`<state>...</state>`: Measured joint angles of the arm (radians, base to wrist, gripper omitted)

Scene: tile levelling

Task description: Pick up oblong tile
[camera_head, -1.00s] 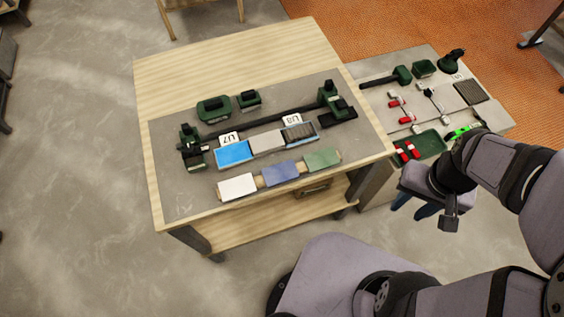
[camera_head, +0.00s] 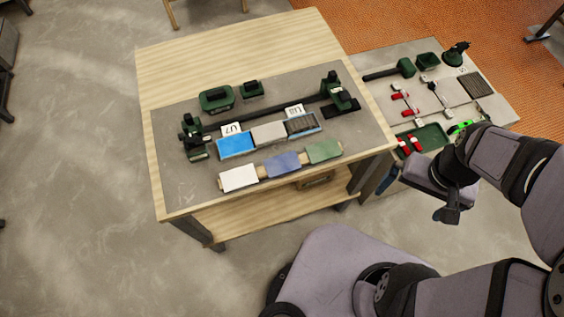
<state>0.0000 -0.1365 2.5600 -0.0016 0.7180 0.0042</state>
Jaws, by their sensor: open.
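In the head view, a white tile (camera_head: 239,178), a blue-violet tile (camera_head: 282,165) and a green tile (camera_head: 323,151) lie in a row along the front of the grey worktop. Behind them is a second row: a bright blue piece (camera_head: 236,146), a light grey piece (camera_head: 268,133) and a dark ribbed piece (camera_head: 302,124). All look roughly rectangular, so I cannot tell which is the oblong tile. My gripper (camera_head: 432,205) is open, off the table's right front corner and apart from every tile. My wrist partly hides its fingers.
A dark bar (camera_head: 265,118) with green end blocks stands behind the tiles, near cards marked U7 (camera_head: 232,128) and U8 (camera_head: 294,111). Two green containers (camera_head: 216,99) sit farther back. A side table (camera_head: 440,95) at right holds tools and a green tray (camera_head: 425,140).

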